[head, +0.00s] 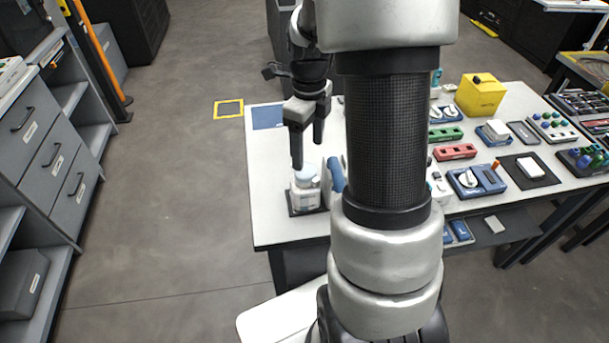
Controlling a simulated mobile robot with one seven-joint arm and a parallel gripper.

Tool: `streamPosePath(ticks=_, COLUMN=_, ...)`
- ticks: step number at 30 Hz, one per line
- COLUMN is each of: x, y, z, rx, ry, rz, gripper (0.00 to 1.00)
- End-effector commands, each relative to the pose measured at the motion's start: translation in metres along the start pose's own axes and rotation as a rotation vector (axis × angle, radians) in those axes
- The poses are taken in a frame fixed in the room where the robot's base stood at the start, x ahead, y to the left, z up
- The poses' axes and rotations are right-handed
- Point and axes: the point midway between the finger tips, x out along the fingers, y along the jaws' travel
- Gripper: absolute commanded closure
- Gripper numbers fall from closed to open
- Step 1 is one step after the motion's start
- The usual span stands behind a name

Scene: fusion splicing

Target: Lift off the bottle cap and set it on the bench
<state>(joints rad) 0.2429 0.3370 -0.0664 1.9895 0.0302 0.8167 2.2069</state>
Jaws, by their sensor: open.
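The bottle (305,194) is a clear, squat container with a white label, upright on a dark pad (293,209) near the bench's front left corner. The bench (270,215) has a white top, partly hidden behind my arm.
A blue cylindrical item (336,175) stands close to the bottle's right. A blue mat (268,117) lies at the back left. Bare bench lies left of the bottle. A yellow box (481,95), green tray (445,134) and red tray (455,152) are right of my arm.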

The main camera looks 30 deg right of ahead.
Motion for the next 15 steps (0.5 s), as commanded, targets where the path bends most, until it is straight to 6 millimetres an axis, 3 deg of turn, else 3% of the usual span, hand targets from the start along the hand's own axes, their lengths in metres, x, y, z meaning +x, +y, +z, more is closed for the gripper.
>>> streamPosePath(ticks=3, x=0.024, y=0.000, z=-0.001, rx=0.001, ry=0.002, rz=0.003, gripper=0.32)
streamPosePath(ticks=11, x=0.043, y=0.000, z=0.000, rx=-0.001, ry=0.000, rz=0.000, gripper=0.32)
streamPosePath(ticks=15, x=0.063, y=0.001, z=0.001, rx=0.000, ry=0.002, rz=0.003, gripper=0.32)
